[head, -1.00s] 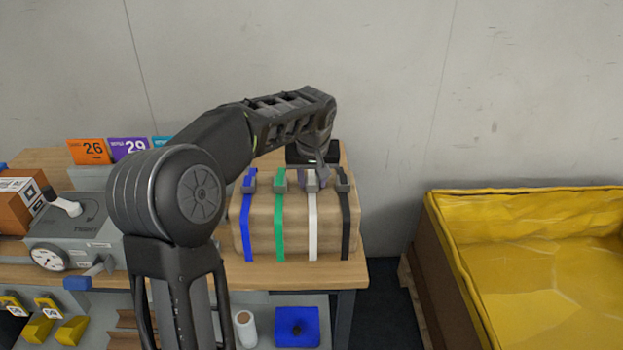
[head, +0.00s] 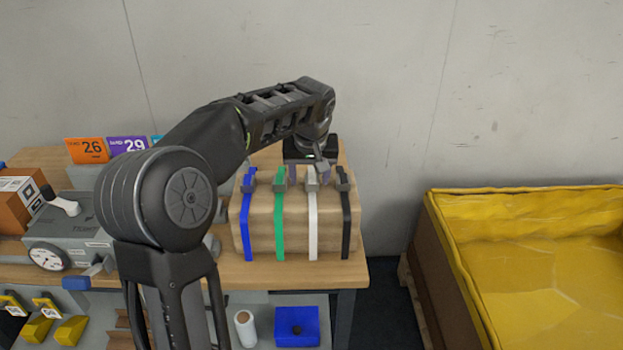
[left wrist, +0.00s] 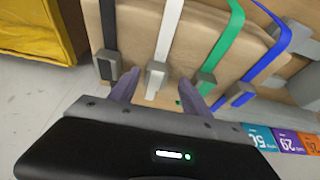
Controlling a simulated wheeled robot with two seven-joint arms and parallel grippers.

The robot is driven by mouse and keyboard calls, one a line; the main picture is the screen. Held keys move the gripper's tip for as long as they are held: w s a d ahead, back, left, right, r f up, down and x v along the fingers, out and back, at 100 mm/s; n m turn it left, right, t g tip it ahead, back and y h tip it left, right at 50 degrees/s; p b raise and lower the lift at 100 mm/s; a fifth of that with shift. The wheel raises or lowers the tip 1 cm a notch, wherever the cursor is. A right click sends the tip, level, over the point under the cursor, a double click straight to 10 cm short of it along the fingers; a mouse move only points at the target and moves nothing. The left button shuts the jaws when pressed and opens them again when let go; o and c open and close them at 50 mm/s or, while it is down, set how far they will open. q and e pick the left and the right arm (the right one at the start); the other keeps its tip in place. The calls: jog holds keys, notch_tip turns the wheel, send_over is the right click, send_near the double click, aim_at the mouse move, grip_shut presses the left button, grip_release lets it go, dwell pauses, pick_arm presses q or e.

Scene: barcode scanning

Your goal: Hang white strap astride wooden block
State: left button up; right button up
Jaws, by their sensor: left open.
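The wooden block (head: 262,226) is a pale brown block on the table. The white strap (head: 312,232) lies over it, its front part hanging down the near face between the green and black straps. In the left wrist view the white strap (left wrist: 168,35) runs across the block, with a grey buckle at its end. My left gripper (head: 309,172) is over the block's top back edge, open, its purple fingers on either side of the white strap's buckle. The left wrist view shows the fingers (left wrist: 164,92) apart with the buckle between their tips, not clamped. My right gripper is not in view.
Blue (head: 248,228), green (head: 280,228) and black (head: 346,225) straps also sit over the block, close by. A dial machine (head: 70,230) and number cards (head: 88,150) are at left. A yellow-lined bin (head: 540,270) stands at right beyond a floor gap.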

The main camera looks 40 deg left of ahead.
pick_arm(q)
jog(key=v, duration=0.6)
jog(key=shift+w+d, duration=0.3)
dwell(0.4)
